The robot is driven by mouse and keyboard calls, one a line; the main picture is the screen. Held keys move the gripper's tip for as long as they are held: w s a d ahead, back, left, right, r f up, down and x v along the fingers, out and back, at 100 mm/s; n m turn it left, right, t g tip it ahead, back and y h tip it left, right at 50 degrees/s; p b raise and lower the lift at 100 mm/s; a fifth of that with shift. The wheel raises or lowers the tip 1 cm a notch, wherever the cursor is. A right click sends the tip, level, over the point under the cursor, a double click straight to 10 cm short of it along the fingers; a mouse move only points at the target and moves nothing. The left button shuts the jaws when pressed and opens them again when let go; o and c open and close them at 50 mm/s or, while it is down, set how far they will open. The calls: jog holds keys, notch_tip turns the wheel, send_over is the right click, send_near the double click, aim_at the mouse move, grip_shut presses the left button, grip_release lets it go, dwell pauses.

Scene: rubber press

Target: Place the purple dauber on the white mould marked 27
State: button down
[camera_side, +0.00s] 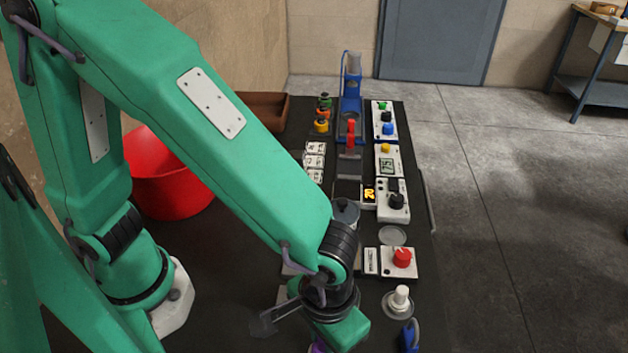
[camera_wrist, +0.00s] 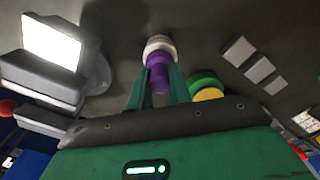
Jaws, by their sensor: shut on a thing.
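The purple dauber (camera_wrist: 158,75) is between the two green fingers of my gripper (camera_wrist: 159,80) in the wrist view, with a pale round end (camera_wrist: 159,44) pointing away from the palm. My gripper is shut on it. In the side view only a sliver of purple (camera_side: 318,348) shows at the bottom edge, below my wrist. Several white blocks with dark marks (camera_side: 315,161) stand in a group left of the press-like blue stand. Their marks are too small to read, so I cannot tell which is 27. White blocks (camera_wrist: 305,122) also show at the wrist view's right edge.
A blue stand (camera_side: 351,115) and small panels with knobs (camera_side: 397,200) line the dark bench's right side. Orange and green round pieces (camera_side: 322,115) stand behind the white blocks. A red tub (camera_side: 170,180) is at left. Grey blocks (camera_wrist: 258,68) lie right of the dauber.

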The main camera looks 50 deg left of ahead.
jog(key=shift+f, duration=0.3)
jog(key=shift+f, duration=0.15)
jog(key=c, duration=1.3)
grip_release()
notch_tip(320, 180, up, 12)
jog(key=shift+r, duration=0.2)
